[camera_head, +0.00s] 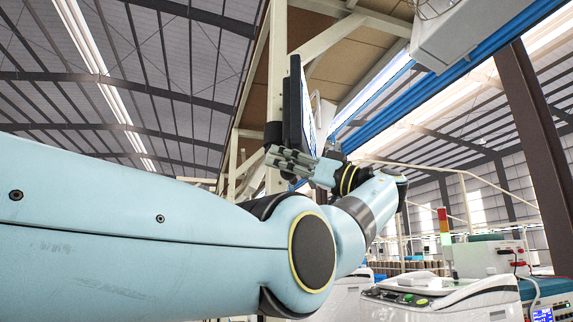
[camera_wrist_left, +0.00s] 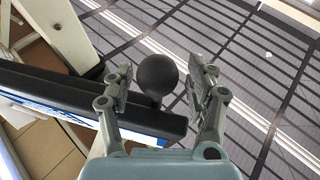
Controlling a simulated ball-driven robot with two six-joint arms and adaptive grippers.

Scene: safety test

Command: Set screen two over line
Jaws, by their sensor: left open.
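A screen (camera_head: 295,105) with a dark housing is seen nearly edge-on beside a beige post in the head view. Its bright face is turned right. My left gripper (camera_head: 288,160) is at the screen's lower end, fingers pointing left. In the left wrist view, the dark frame of the screen (camera_wrist_left: 50,90) runs in from the left. A round black knob (camera_wrist_left: 157,75) shows between the two spread fingers of my left gripper (camera_wrist_left: 160,84). The fingers look apart from the knob, with gaps on both sides. My right gripper is not in view.
The beige post (camera_head: 277,70) and its overhead frame stand close by the screen. A blue beam (camera_head: 480,50) runs overhead at right. White machines (camera_head: 440,295) and a signal light (camera_head: 443,222) stand lower right. My left arm covers the lower left.

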